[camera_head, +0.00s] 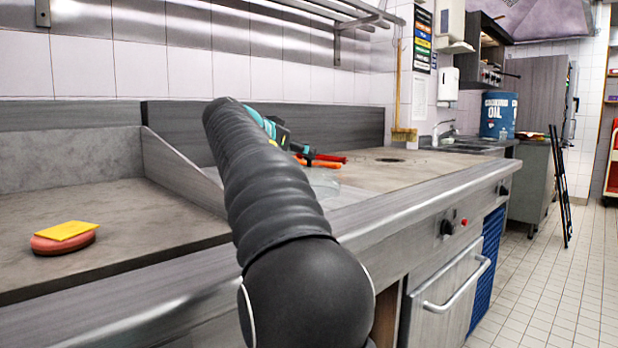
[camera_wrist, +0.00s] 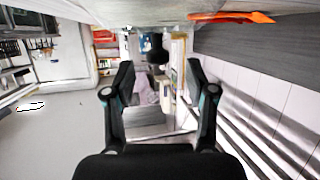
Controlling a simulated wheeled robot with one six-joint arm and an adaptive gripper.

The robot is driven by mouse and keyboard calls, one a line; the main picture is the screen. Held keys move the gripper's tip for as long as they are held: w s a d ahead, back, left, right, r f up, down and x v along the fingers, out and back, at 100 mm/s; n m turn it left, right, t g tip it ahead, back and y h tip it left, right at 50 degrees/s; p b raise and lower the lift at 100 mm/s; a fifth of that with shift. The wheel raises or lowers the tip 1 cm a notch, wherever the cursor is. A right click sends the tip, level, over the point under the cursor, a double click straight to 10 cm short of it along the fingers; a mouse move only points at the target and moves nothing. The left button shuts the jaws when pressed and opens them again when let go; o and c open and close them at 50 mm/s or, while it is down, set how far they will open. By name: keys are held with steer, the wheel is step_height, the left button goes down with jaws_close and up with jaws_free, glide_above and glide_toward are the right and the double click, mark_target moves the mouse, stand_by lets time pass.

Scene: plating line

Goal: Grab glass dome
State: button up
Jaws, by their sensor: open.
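A clear, glassy shape (camera_head: 328,186), likely the glass dome, shows faintly on the worktop just right of my arm in the head view. My arm hides part of it, so its full outline cannot be told. My gripper (camera_wrist: 159,76) is open in the wrist view, with its two dark fingers spread apart and nothing clearly held between them. In the head view only a teal and dark part of it shows beyond my arm, above the worktop. I cannot make out the dome for certain in the wrist view.
Orange and red tools (camera_head: 322,161) lie behind the glassy shape; an orange piece (camera_wrist: 232,17) shows in the wrist view. A yellow and red sponge-like stack (camera_head: 66,237) is on the left worktop, past a slanted divider (camera_head: 178,170). The worktop's right side is mostly clear.

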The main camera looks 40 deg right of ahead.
steer(key=x, duration=0.4)
steer(key=shift+d, duration=0.4)
steer(key=shift+c, duration=0.3)
steer(key=shift+r, duration=0.1)
jaws_close()
